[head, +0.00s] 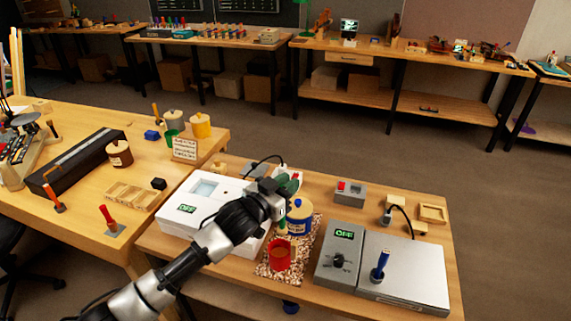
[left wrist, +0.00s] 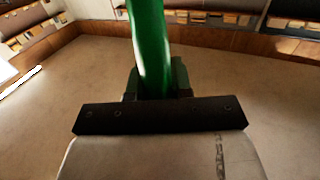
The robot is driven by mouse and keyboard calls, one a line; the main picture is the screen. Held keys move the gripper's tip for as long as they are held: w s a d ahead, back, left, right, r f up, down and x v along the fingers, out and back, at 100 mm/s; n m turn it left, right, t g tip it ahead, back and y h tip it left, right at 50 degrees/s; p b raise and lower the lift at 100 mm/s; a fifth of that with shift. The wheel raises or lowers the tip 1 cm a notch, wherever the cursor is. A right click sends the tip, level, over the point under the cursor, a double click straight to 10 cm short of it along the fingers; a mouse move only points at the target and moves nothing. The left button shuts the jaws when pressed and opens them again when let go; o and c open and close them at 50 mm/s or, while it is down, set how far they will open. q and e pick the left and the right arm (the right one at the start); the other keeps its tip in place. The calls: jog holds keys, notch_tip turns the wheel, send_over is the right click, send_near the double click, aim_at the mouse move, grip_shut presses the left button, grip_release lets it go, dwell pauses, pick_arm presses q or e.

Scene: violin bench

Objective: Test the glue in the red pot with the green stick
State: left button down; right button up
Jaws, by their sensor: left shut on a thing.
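The red pot (head: 279,256) stands open on a speckled mat (head: 265,272) on the near bench, with brownish content at its top. My left gripper (head: 284,191) is above and behind the red pot, beside a blue pot. It is shut on the green stick (head: 282,228), whose lower part shows just behind and above the red pot's rim. I cannot tell whether its tip touches anything. In the left wrist view the green stick (left wrist: 150,42) rises from between the fingers (left wrist: 154,82). My right gripper is not in view.
The blue pot (head: 300,218) with a wooden lid is close to the gripper's right. A white device (head: 186,211) is left of the mat. A grey control box (head: 338,262) and a metal plate (head: 405,272) with a blue-handled tool (head: 380,264) are right.

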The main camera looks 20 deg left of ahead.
aim_at(284, 220)
pick_arm(q)
jog(key=shift+s+a+f, duration=0.1)
jog(key=shift+s+a, duration=0.25)
jog(key=shift+a, duration=0.1)
notch_tip(284, 220, down, 6)
jog(key=b, duration=0.5)
jog(key=shift+d+b, duration=0.1)
jog(key=shift+b, duration=0.3)
jog(key=shift+f+b, duration=1.7)
jog(key=shift+f, duration=1.3)
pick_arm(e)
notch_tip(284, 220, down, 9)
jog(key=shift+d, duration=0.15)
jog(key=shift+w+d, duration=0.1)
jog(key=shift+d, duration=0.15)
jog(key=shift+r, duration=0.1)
